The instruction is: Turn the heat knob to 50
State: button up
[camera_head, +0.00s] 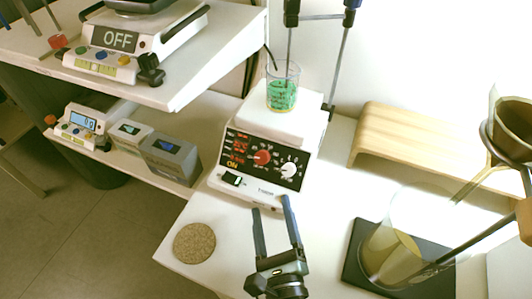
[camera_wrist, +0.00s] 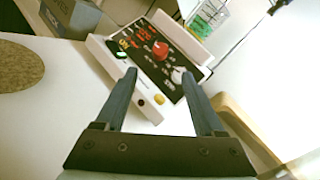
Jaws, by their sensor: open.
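The hotplate stirrer (camera_head: 258,160) stands on the white table in the head view, with a black front panel. The panel carries a red knob (camera_head: 262,157), a white knob (camera_head: 289,170), lit red digits and a green-lit switch (camera_head: 231,179). I cannot tell which knob is heat, and the scale numbers are too small to read. My gripper (camera_head: 271,204) is open and empty, just in front of the panel and apart from the knobs. In the wrist view the red knob (camera_wrist: 160,49) and white knob (camera_wrist: 178,75) show beyond and between my fingertips (camera_wrist: 162,84).
A beaker of green material (camera_head: 282,92) stands on the hotplate, with metal rods behind. A cork mat (camera_head: 194,243) lies at left. A wooden stand (camera_head: 400,143) and a glass vessel (camera_head: 390,250) on a black pad (camera_head: 352,262) are at right. Scales stand on shelves at left.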

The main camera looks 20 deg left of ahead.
aim_at(261, 160)
jog(key=p+x, duration=0.1)
jog(key=x, duration=1.1)
grip_shut()
